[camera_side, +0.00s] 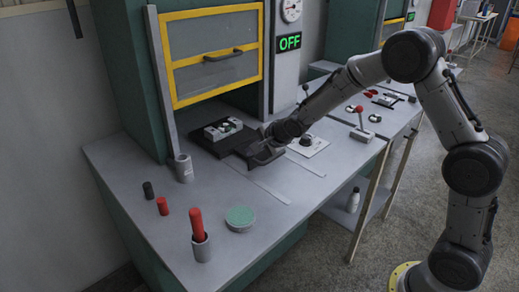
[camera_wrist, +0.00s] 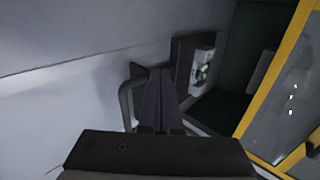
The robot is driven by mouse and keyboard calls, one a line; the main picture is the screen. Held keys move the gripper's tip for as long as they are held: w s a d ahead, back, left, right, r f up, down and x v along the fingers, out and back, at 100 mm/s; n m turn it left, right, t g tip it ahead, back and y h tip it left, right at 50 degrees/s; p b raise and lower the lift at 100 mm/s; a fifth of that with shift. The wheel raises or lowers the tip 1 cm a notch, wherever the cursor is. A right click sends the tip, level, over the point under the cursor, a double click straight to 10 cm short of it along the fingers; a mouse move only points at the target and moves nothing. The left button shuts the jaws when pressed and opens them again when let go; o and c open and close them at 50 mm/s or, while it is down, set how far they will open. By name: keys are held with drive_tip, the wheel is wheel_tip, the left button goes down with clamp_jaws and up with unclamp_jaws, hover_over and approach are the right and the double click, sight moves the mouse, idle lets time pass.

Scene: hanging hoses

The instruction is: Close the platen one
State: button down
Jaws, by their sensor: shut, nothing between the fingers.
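The platen (camera_side: 203,141) is a dark flat slab sticking out from the green press onto the grey bench. A grey mold block (camera_side: 222,129) with a white and green piece inside sits on it; the block also shows in the wrist view (camera_wrist: 203,65). My gripper (camera_side: 262,150) is low at the platen's front end. In the wrist view my gripper (camera_wrist: 160,72) is shut and empty, its fingers pointing at the platen's front. A grey handle loop (camera_wrist: 127,100) shows just left of the fingers; I cannot tell whether they touch it.
A yellow-framed window guard (camera_side: 215,60) is above the platen. A lit OFF sign (camera_side: 289,42) and a gauge (camera_side: 291,9) are beside it. Cups and a green-topped dish (camera_side: 240,217) stand at the front left.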

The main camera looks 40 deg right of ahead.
sight(247, 139)
drive_tip(key=m, duration=0.1)
drive_tip(key=s+d+m+g, duration=0.1)
drive_tip(key=m, duration=0.2)
drive_tip(key=shift+s+d+f+m+g, duration=0.2)
drive_tip(key=shift+f+m+g, duration=0.1)
drive_tip(key=shift+f, duration=0.1)
drive_tip(key=s+d+r+m+g, duration=0.2)
drive_tip(key=d+r+m+g, duration=0.15)
drive_tip(key=d+m, duration=0.8)
drive_tip(key=shift+m, duration=0.65)
drive_tip(key=x, duration=0.3)
drive_tip(key=a+x, duration=0.1)
drive_tip(key=x, duration=0.5)
drive_tip(key=shift+w+a, duration=0.35)
drive_tip(key=w, duration=1.3)
drive_tip(key=shift+w, duration=0.25)
